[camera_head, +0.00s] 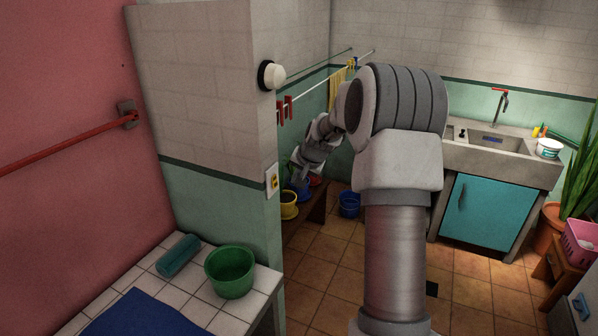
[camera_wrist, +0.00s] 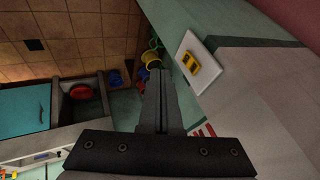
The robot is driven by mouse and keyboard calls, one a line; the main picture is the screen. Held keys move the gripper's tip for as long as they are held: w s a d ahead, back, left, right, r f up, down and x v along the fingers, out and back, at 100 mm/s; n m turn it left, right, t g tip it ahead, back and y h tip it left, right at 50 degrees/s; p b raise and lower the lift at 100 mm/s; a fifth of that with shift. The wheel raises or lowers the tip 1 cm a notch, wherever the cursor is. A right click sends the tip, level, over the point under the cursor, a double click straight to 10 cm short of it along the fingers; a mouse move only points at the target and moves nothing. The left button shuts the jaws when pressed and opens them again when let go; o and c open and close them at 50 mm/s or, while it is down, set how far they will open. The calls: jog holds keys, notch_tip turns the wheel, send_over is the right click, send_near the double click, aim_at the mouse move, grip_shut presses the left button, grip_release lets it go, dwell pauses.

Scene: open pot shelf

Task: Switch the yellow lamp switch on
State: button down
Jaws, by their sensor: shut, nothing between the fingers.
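The yellow lamp switch (camera_head: 275,182) sits on a white plate on the end face of the tiled wall in the head view. It also shows up close in the wrist view (camera_wrist: 190,62), a yellow rocker on a white square plate. My gripper (camera_wrist: 160,76) is shut and empty, its fingertips beside the plate, to its left in the picture. In the head view my gripper (camera_head: 299,183) is small, just right of the switch. I cannot tell whether the fingertips touch the plate. A round white wall lamp (camera_head: 271,75) with a black base is above the switch.
A pot shelf (camera_head: 312,222) with a yellow pot (camera_head: 288,205) stands low behind the wall's edge. A tiled counter (camera_head: 190,295) with a green bucket (camera_head: 230,271) is at the front left. A sink (camera_head: 497,141) is at the back right. Open floor lies between.

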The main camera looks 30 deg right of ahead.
aim_at(275, 182)
jog(key=w+a+f+p, duration=0.2)
jog(key=w+f, duration=0.2)
jog(key=w, duration=0.1)
jog(key=shift+w+a, duration=0.15)
jog(key=shift+w, duration=0.2)
jog(key=shift+f+b, duration=0.2)
jog(key=shift+b, duration=0.15)
jog(key=shift+w+a+r+b, duration=0.1)
jog(key=shift+a+b, duration=0.05)
jog(key=shift+b, duration=0.25)
jog(key=shift+r, duration=0.15)
